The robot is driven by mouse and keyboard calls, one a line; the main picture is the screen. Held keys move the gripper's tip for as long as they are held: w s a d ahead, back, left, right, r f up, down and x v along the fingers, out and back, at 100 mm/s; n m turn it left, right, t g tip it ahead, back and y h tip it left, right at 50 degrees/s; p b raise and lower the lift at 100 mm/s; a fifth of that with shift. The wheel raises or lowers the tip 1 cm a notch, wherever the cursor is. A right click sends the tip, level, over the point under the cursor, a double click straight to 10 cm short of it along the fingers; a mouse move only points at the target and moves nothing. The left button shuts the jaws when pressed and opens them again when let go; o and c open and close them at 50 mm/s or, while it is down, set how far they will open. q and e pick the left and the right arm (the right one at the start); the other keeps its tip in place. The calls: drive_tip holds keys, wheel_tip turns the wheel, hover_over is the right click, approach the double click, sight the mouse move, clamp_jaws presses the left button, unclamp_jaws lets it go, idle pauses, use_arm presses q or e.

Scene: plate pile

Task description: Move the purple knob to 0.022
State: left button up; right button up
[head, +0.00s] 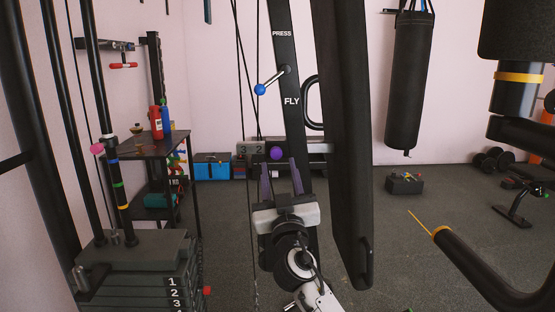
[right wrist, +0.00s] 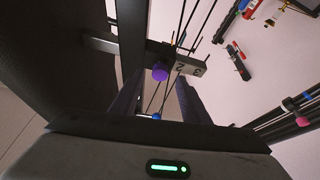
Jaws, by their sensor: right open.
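The purple knob (head: 277,153) is a small round knob on a dark beam of the exercise machine, just right of a grey block marked 3 and 2 (head: 250,149). In the right wrist view the purple knob (right wrist: 160,72) shows ahead, between the fingers and closer to the left one. My right gripper (head: 281,180) is open, its two dark fingers pointing up toward the knob from just below it in the head view. No contact between fingers and knob is visible. My left gripper is not in view.
A blue-ended lever (head: 260,89) sticks out above the knob. A tall black pad (head: 345,140) stands close on the right. A weight stack (head: 140,275) is at the lower left, with a black shelf (head: 150,148) behind it. A punching bag (head: 408,80) hangs farther back.

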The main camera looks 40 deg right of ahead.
sight(277, 157)
drive_tip(key=shift+x, duration=1.8)
drive_tip(key=shift+f, duration=0.1)
clamp_jaws()
